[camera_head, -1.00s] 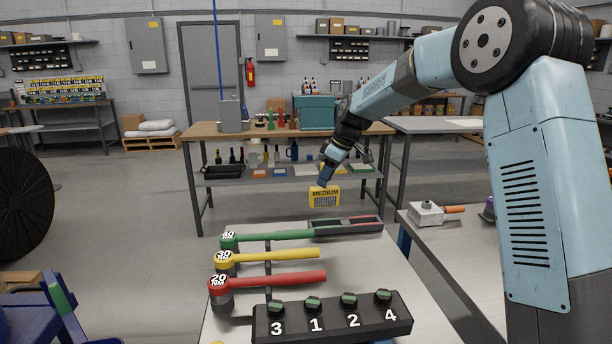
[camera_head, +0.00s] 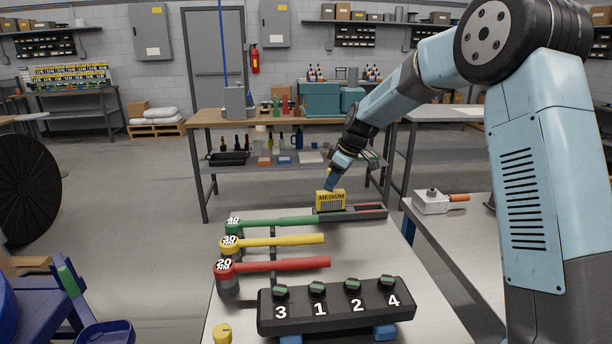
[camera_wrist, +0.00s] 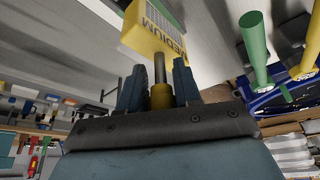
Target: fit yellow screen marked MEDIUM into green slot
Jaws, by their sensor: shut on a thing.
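The yellow screen marked MEDIUM (camera_head: 331,201) is upright at the far end of the table. My gripper (camera_head: 332,183) is shut on its stem from above. In the wrist view the fingers of my gripper (camera_wrist: 160,88) close around the stem, and the yellow screen (camera_wrist: 155,30) extends beyond them. The screen appears over the left end of a dark slotted tray (camera_head: 362,212). I cannot tell whether it touches the tray. A red strip shows along the tray's back right; green at the left end is hidden behind the screen.
Green (camera_head: 285,222), yellow (camera_head: 275,241) and red (camera_head: 280,264) handled wrenches lie left of centre on the table. A black block with numbered knobs (camera_head: 335,312) stands at the front. A grey device with an orange handle (camera_head: 432,202) sits on the right table.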

